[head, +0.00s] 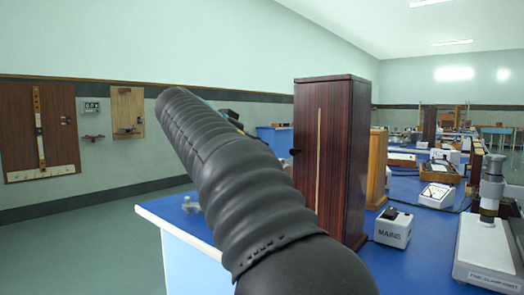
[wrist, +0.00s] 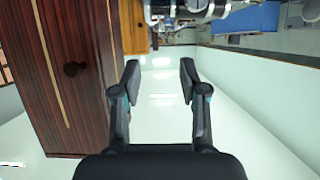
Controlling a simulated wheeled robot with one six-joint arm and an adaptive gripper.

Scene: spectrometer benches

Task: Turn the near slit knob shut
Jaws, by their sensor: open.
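In the head view a small dark knob (head: 294,151) stands out at the left edge of the cabinet (head: 340,190). I cannot tell whether this is the near slit knob; no slit is clearly visible. A metal instrument (wrist: 188,10) is partly in view at the top of the wrist view.
The wrist view appears upside down, with the ceiling low. A blue bench (head: 180,219) carries the cabinet, a white mains box (head: 393,228), a meter (head: 437,195) and a metal stand (head: 490,190). Wall panels (head: 38,130) hang at left. The floor left of the bench is clear.

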